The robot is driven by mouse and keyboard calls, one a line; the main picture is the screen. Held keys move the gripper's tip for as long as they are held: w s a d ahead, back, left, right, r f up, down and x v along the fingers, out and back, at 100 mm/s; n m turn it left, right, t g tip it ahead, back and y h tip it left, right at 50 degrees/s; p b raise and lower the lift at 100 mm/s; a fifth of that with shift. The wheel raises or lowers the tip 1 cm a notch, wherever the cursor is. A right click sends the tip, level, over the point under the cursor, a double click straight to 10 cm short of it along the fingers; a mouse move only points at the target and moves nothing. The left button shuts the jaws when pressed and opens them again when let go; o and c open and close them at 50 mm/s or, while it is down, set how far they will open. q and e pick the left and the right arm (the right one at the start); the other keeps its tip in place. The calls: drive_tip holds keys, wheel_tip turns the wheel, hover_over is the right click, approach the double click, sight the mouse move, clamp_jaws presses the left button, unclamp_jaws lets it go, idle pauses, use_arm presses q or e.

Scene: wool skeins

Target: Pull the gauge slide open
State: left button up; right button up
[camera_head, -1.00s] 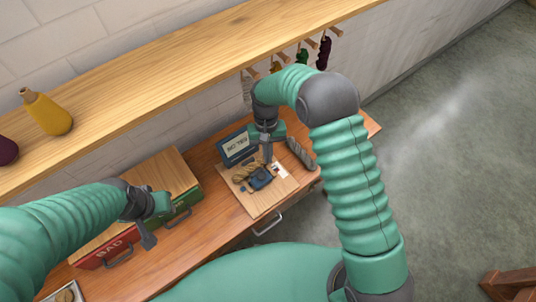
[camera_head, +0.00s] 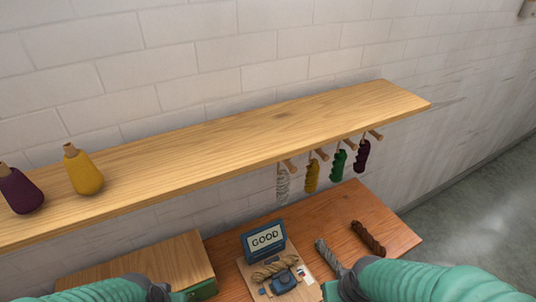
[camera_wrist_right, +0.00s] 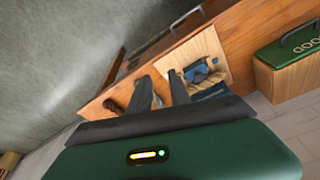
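The blue gauge (camera_head: 284,282) sits on a light wooden board on the bench, low in the head view. A tan twisted skein (camera_head: 272,268) lies across it. Its blue-framed display (camera_head: 266,240) reads GOOD. I cannot make out how far the slide stands open. In the right wrist view the gauge (camera_wrist_right: 197,70) is ahead, beyond the fingertips.
A grey skein (camera_head: 327,254) and a brown skein (camera_head: 368,238) lie right of the board. A wooden shelf (camera_head: 290,118) overhangs the bench, with several skeins on pegs beneath and two bottle-shaped things on top. A green-fronted box (camera_wrist_right: 290,48) shows in the right wrist view.

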sight(285, 277)
drive_tip(key=o, duration=0.3)
drive_tip(key=w+f+m+g+y+b, duration=0.1)
drive_tip(key=w+f+m+b, duration=0.1)
drive_tip(key=w+m+b, duration=0.2)
drive_tip(key=w+m, duration=0.3)
drive_tip(key=m, duration=0.1)
drive_tip(key=shift+w+a+f+m+g+b, duration=0.15)
drive_tip(key=shift+w+a+m+g+b, duration=0.15)
drive_tip(key=shift+w+a+m+b, duration=0.1)
drive_tip(key=w+a+m+g+y+b, duration=0.1)
drive_tip(key=w+a+m+y+b, duration=0.2)
drive_tip(key=w+m, duration=0.5)
drive_tip(key=shift+m+y, duration=0.3)
drive_tip(key=shift+m, duration=0.3)
drive_tip(key=x, duration=0.5)
drive_tip(key=s+x, duration=0.1)
drive_tip(key=x, duration=0.8)
drive_tip(key=shift+s+f, duration=0.15)
drive_tip(key=shift+f, duration=0.25)
drive_tip(key=shift+a, duration=0.1)
clamp_jaws()
drive_tip(key=shift+r, duration=0.1)
